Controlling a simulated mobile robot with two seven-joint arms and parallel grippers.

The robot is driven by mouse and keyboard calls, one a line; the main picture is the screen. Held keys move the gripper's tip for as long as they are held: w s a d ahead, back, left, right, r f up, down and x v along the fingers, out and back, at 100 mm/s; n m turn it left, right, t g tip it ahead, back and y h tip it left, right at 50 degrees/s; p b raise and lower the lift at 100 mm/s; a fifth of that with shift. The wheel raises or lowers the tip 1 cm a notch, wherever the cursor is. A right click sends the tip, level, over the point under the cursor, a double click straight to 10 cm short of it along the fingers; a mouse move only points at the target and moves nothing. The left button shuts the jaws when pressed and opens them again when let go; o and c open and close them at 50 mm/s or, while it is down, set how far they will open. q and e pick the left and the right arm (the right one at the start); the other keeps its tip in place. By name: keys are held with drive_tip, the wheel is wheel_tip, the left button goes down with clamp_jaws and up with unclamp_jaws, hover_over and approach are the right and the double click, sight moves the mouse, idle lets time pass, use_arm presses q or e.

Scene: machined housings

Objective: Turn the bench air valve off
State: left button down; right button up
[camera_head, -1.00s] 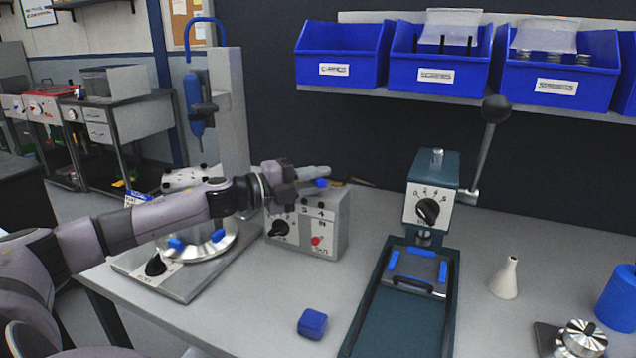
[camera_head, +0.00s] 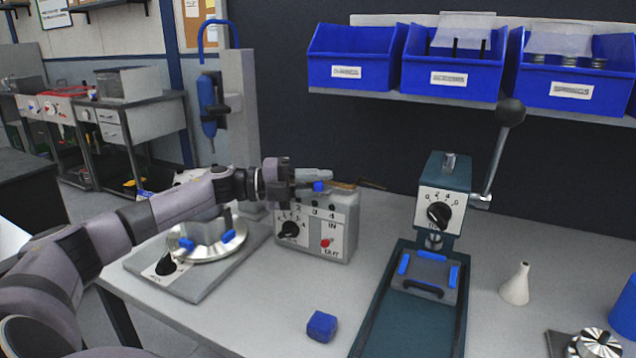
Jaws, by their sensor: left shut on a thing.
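My left gripper (camera_head: 318,181) is above the top of a pale grey control box (camera_head: 345,232) on the bench. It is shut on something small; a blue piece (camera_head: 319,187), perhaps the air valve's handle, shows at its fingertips. The gripper hides most of whatever it holds, so I cannot tell how the valve is turned. The box's front has a black knob (camera_head: 290,230), a red button (camera_head: 325,243) and the marks IN and OUT. My right gripper is not in view.
A round fixture (camera_head: 210,252) with blue jaws stands left of the box, under my left arm. A green press (camera_head: 445,205) with a raised lever stands to the right. A blue block (camera_head: 322,326) lies in front. Blue bins (camera_head: 353,57) line the shelf above.

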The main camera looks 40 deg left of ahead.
use_arm(q)
drive_tip(key=c, duration=1.1)
unclamp_jaws()
drive_tip(key=shift+d, duration=0.15)
